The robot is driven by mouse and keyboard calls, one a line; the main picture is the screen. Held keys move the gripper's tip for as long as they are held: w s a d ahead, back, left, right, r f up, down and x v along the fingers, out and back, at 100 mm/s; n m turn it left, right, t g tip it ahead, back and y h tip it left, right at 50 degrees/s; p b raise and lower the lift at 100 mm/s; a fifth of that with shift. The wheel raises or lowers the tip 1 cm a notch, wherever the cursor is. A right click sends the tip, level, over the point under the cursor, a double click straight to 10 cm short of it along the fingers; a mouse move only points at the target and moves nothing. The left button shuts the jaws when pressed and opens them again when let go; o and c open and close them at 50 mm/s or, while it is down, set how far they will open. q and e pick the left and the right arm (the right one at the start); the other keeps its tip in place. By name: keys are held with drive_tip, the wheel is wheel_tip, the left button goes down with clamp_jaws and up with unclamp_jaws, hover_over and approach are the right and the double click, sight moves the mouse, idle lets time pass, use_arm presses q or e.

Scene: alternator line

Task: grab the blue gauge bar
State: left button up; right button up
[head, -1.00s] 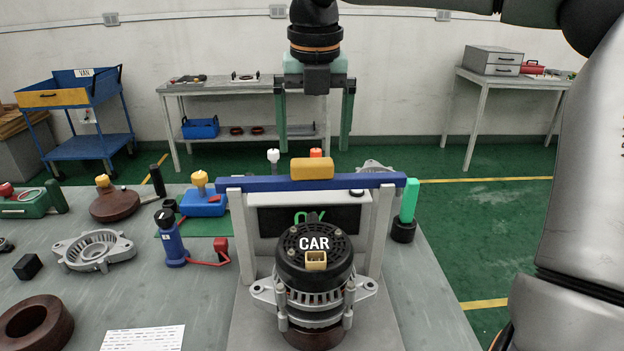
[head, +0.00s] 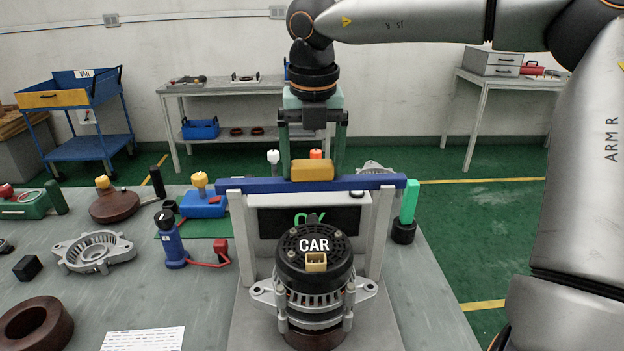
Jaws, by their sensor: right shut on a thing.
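The bar still appears to rest on the uprights. My left gripper is not in view.
A screen (head: 300,221) stands behind the alternator, under the bar. A bright green block (head: 409,202) on a dark base stands close to the bar's right end.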

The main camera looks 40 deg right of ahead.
clamp_jaws()
drive_tip(key=shift+r, duration=0.1)
drive_tip(key=shift+r, duration=0.15)
